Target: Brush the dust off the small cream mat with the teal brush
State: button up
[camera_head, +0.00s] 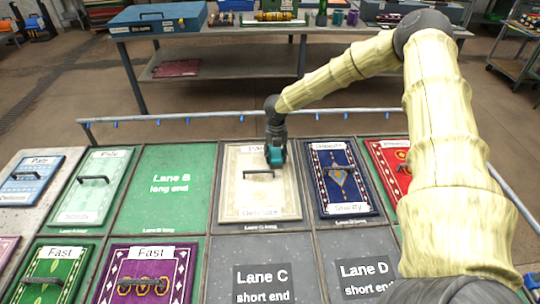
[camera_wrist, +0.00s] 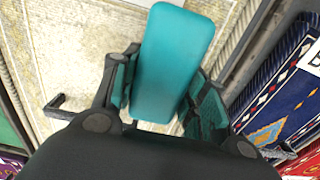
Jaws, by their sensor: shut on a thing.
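The small cream mat (camera_head: 262,196) lies flat in the middle of the bench, with a dark handle across it and labels at both ends. My gripper (camera_head: 275,148) is over the mat's far end. It is shut on the teal brush (camera_wrist: 176,60), whose block stands between the two fingers in the wrist view. The cream mat also fills the upper left of the wrist view (camera_wrist: 70,50), with a speckled surface. The brush's bristles are hidden, so I cannot tell whether they touch the mat. My arm hides part of the far label.
A blue patterned mat (camera_head: 340,180) lies right of the cream mat, and a red mat (camera_head: 393,165) beyond it. A green Lane B panel (camera_head: 166,187) is bare on the left. A grey rail (camera_head: 170,117) runs along the far edge. Several mats have raised handles.

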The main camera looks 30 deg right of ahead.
jog(key=shift+s+d+f+p, duration=0.1)
jog(key=shift+s+d, duration=0.15)
jog(key=shift+d, duration=0.2)
jog(key=shift+s+d+r+p, duration=0.1)
jog(key=shift+s+d, duration=0.1)
jog(key=shift+d, duration=0.2)
jog(key=shift+s+d+f+p, duration=0.1)
jog(key=shift+s+d, duration=0.15)
jog(key=shift+d, duration=0.2)
jog(key=shift+w+a, duration=0.25)
jog(key=shift+a, duration=0.25)
jog(key=shift+w+a, duration=0.2)
jog(key=shift+a, duration=0.3)
jog(key=shift+w+a+r+b, duration=0.15)
jog(key=shift+w+a, duration=0.2)
jog(key=shift+a, duration=0.3)
jog(key=shift+w+a+b, duration=0.15)
jog(key=shift+w+a, duration=0.25)
jog(key=shift+a, duration=0.3)
jog(key=shift+w+a+r+b, duration=0.15)
jog(key=shift+w+a, duration=0.2)
jog(key=shift+a, duration=0.3)
jog(key=shift+f, duration=0.1)
jog(key=shift+r+p, duration=1.85)
jog(key=shift+r, duration=1.2)
